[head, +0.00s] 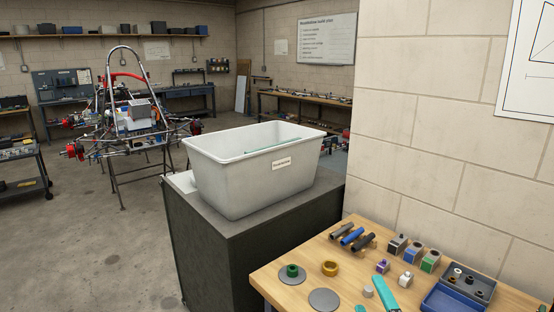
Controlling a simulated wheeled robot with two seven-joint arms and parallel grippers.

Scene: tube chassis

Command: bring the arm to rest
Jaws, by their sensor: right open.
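Neither of my grippers can be made out in the head view, and no arm link of mine shows clearly. A light grey bin (235,180) with a label on its front stands on a dark cabinet (225,250). Part of a teal item (275,146) shows inside the bin; the rest of the inside is hidden by its walls. A wooden workbench (280,268) at the lower right carries small parts. A teal bar-shaped item (385,293) lies on it near the bottom edge of the picture.
On the workbench are several dark and blue cylinders (352,236), small blocks (414,252), a green ring (292,272), a yellow ring (330,268) and a blue tray (455,302). A block wall (430,120) rises behind it. A tube chassis (135,115) stands at left; the floor (90,240) before it is clear.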

